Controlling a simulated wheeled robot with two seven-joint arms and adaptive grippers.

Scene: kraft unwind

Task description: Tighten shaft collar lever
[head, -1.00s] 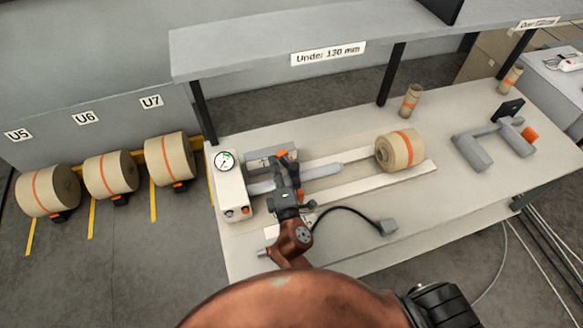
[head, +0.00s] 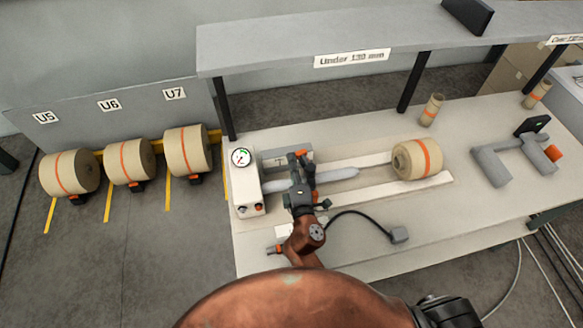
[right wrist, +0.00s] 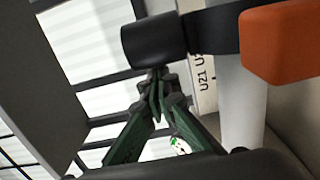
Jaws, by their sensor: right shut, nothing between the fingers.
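The shaft collar sits on the grey shaft (head: 340,174) that runs from the gauge box toward the roll. An orange part (head: 300,154) shows at the collar, just beyond my right gripper (head: 304,172). In the right wrist view a large orange block (right wrist: 283,42) sits on a dark band beside the pale shaft (right wrist: 245,105). A black cylinder (right wrist: 153,45) lies at the other end of that band. My right gripper's green fingers (right wrist: 157,82) are shut and empty, tips right by the black cylinder; contact cannot be told. My left gripper is not in view.
The gauge box (head: 244,182) stands left of my right gripper. A kraft roll (head: 417,160) is at the right on the bench, with a grey bracket (head: 492,166) beyond. The labelled shelf (head: 400,42) overhangs the back.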

